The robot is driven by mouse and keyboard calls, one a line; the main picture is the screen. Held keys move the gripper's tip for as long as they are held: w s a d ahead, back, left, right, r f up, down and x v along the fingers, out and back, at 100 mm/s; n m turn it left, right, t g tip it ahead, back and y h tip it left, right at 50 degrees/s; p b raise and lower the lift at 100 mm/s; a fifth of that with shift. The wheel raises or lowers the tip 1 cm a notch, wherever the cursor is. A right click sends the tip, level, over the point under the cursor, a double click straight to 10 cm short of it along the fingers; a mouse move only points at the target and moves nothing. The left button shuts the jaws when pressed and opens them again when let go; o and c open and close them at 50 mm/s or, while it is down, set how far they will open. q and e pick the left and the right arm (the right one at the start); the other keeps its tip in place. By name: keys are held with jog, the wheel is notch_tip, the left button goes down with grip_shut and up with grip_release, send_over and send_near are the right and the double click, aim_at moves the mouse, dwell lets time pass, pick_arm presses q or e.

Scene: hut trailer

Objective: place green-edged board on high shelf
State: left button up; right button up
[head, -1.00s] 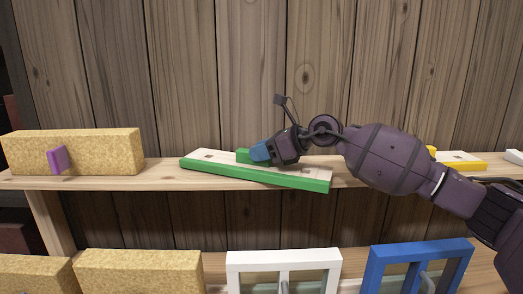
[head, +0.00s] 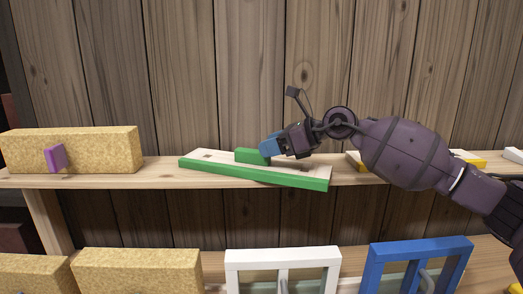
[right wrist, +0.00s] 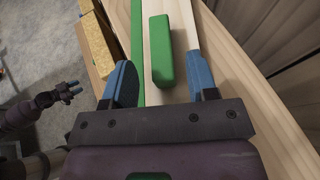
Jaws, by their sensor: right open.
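The green-edged board (head: 300,179) lies on the high shelf (head: 90,181), set at an angle, with its right front corner jutting past the shelf's front edge. It has a pale top and a green block handle (head: 252,156), which also shows in the right wrist view (right wrist: 160,50). My right gripper (head: 268,147) is open at the right end of the handle. In the right wrist view its blue fingertips (right wrist: 163,85) stand apart, with the handle ahead of and between them, not gripped. My left gripper is not in the head view; an arm and hand show at the left of the wrist view.
A tan block with a purple handle (head: 56,157) stands on the shelf at left. A yellow-edged board (head: 470,158) lies at right, partly behind my arm. Below are white (head: 284,256) and blue (head: 420,250) framed windows and tan blocks (head: 138,270).

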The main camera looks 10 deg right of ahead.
jog(key=b+v, duration=0.1)
jog(key=v, duration=0.7)
jog(key=shift+s+d, duration=0.15)
jog(key=shift+d, duration=0.1)
jog(key=shift+r, duration=0.1)
